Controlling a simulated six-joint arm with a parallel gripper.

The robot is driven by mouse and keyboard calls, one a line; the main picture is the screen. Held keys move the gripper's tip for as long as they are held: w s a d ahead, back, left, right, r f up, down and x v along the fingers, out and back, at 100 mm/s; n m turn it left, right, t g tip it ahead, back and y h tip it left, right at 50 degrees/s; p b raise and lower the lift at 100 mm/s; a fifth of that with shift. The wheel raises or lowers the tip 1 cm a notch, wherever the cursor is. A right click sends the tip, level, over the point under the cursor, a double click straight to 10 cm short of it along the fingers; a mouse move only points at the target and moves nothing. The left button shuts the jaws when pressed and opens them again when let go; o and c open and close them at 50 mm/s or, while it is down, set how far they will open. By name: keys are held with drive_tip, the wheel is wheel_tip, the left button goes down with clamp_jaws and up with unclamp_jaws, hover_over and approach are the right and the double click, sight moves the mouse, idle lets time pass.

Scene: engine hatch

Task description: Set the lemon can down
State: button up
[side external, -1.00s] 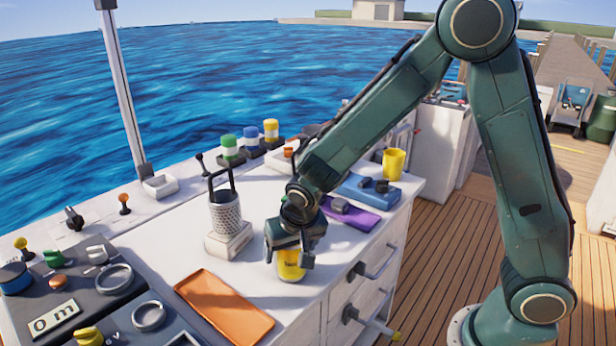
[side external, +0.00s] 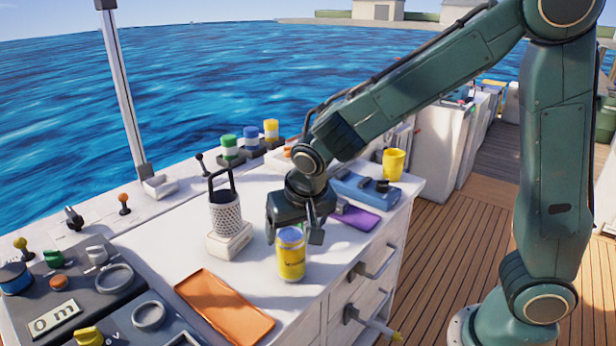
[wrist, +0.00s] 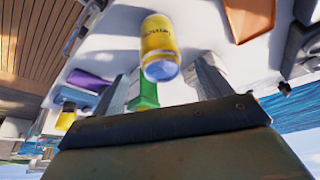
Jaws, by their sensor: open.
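The lemon can (side external: 291,256) is yellow with a silver-blue top and stands upright on the white counter (side external: 175,258), near its front edge. In the wrist view the lemon can (wrist: 159,44) shows its lettered yellow side and its lid, just beyond the jaws. My gripper (side external: 297,233) is open and empty, just above and behind the can, with its fingers spread apart. In the wrist view my gripper (wrist: 165,85) has one finger on each side, and the can lies clear of both.
An orange tray (side external: 224,306) lies front left of the can. A metal grater-like cylinder (side external: 227,217) stands on a white block to its left. A purple mat (side external: 356,218), a blue tray (side external: 352,190) and a yellow cup (side external: 393,164) are behind right. Drawer handles (side external: 376,264) jut from the front.

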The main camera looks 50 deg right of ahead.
drive_tip(key=shift+v, duration=2.3)
drive_tip(key=s+d+r+n+y, duration=0.1)
drive_tip(key=s+d+r+n, duration=0.1)
drive_tip(key=s, duration=0.7)
drive_tip(key=s+d+r+n+t+y, duration=0.1)
drive_tip(key=s+d+r+n, duration=0.2)
drive_tip(key=s, duration=0.7)
drive_tip(key=d+r, duration=0.2)
drive_tip(key=d, duration=0.1)
drive_tip(key=shift+t, duration=0.3)
